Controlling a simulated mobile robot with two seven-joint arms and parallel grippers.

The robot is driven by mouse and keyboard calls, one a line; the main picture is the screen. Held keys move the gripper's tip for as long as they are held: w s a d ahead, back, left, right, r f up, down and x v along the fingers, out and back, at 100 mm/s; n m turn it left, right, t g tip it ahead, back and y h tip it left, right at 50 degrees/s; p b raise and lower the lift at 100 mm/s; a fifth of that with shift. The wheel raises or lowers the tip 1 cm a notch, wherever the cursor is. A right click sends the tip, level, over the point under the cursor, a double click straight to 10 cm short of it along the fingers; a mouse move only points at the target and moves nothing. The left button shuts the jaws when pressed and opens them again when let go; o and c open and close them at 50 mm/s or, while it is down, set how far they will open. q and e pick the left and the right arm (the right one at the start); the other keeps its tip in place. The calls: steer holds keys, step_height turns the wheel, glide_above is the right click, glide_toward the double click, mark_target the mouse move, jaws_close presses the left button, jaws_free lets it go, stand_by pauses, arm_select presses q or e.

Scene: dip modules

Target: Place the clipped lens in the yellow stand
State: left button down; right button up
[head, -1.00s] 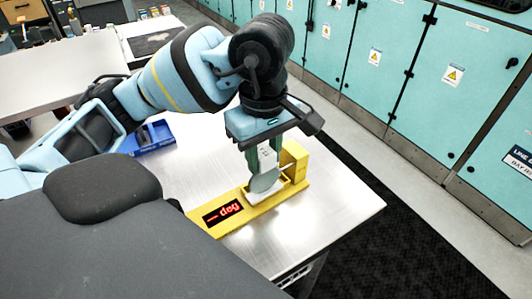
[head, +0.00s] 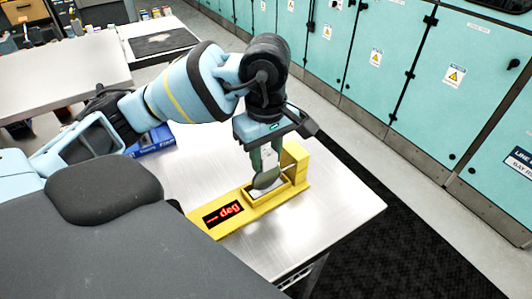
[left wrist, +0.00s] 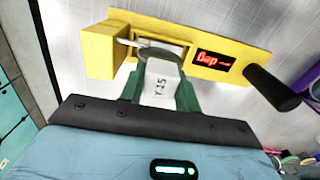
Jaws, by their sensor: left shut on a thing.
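The yellow stand (head: 256,207) lies on the bench, with a red lit display reading "— deg", a recess and a raised block at its far end. It also shows in the left wrist view (left wrist: 220,43). My left gripper (head: 266,174) points down over the recess, shut on the clipped lens. The lens (head: 267,178) is a dark round disc just over the recess; I cannot tell whether it touches the stand. My right gripper is not in view.
A blue tray (head: 153,139) stands on the bench, partly hidden by my left arm. The bench (head: 335,205) is clear right of the stand, up to its edge. Teal cabinets (head: 400,70) line the aisle beyond. A black cylinder (left wrist: 270,88) shows in the left wrist view.

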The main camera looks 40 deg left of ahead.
arm_select(q)
steer(key=shift+f, duration=0.15)
steer(key=c, duration=1)
jaws_free()
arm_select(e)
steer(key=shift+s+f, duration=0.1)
arm_select(q)
steer(key=shift+r, duration=0.2)
step_height(320, 180, up, 12)
steer(key=shift+p, duration=1.05)
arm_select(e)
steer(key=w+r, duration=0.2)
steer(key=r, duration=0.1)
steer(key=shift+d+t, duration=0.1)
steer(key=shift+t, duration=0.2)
